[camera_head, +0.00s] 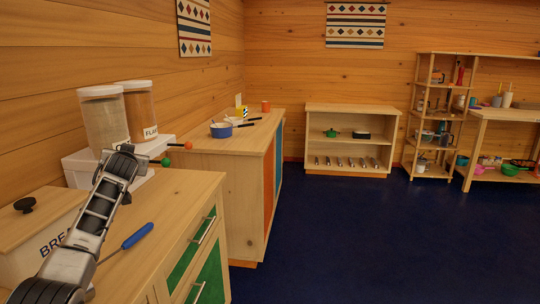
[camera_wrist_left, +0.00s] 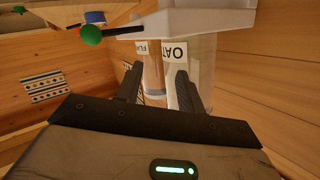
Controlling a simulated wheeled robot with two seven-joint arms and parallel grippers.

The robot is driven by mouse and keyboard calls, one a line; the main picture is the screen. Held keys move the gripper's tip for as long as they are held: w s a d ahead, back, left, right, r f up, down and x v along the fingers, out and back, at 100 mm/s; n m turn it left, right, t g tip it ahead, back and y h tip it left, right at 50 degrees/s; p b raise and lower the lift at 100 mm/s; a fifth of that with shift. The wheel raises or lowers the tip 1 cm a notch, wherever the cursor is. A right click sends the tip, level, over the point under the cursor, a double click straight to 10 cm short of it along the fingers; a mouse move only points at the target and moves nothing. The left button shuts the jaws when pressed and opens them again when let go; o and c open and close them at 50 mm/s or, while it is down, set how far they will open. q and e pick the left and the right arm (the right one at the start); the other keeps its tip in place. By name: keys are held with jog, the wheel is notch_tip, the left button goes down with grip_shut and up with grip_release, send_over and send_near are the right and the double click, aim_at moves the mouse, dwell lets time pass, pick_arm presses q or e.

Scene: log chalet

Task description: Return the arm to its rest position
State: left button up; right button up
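My left arm (camera_head: 95,215) comes in from the lower left of the head view, over the near counter. My left gripper (camera_head: 125,150) is at its far end, in front of the cereal dispensers. In the left wrist view the two fingers of this gripper (camera_wrist_left: 158,88) stand apart with nothing held between them. Behind them in that view are the dispenser containers (camera_wrist_left: 200,70) and their labels, seen upside down. Whether the fingers touch the dispenser cannot be told. My right gripper is in neither view.
A bread box (camera_head: 35,240) and a blue-handled tool (camera_head: 137,236) are near the arm. A counter with a blue pot (camera_head: 221,131) stands beyond. The blue floor (camera_head: 370,240) is clear.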

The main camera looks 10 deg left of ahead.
pick_arm(q)
jog(key=w+d+r+m+t+h, duration=0.2)
jog(key=w+d+r+t, duration=0.1)
jog(key=d, duration=0.1)
jog(key=s+d+f+m+g+h, duration=0.1)
jog(key=s+d+f+m+h, duration=0.3)
jog(key=d+f, duration=0.7)
jog(key=s+d+f+m+h, duration=0.15)
jog(key=s+d+f, duration=0.5)
jog(key=f, duration=0.75)
jog(key=s+d+f+g+h, duration=0.1)
jog(key=s+d+f+h, duration=0.1)
jog(key=s+d+f, duration=0.5)
jog(key=s+d+f+g+h, duration=0.1)
jog(key=s+d+f+h, duration=0.1)
jog(key=s+d+f, duration=0.5)
jog(key=s+d+r+g, duration=0.1)
jog(key=s+d, duration=0.2)
jog(key=s, duration=0.5)
jog(key=s+d+r+n+g+h, duration=0.1)
jog(key=s+d, duration=0.2)
jog(key=s, duration=0.5)
jog(key=shift+s, duration=0.1)
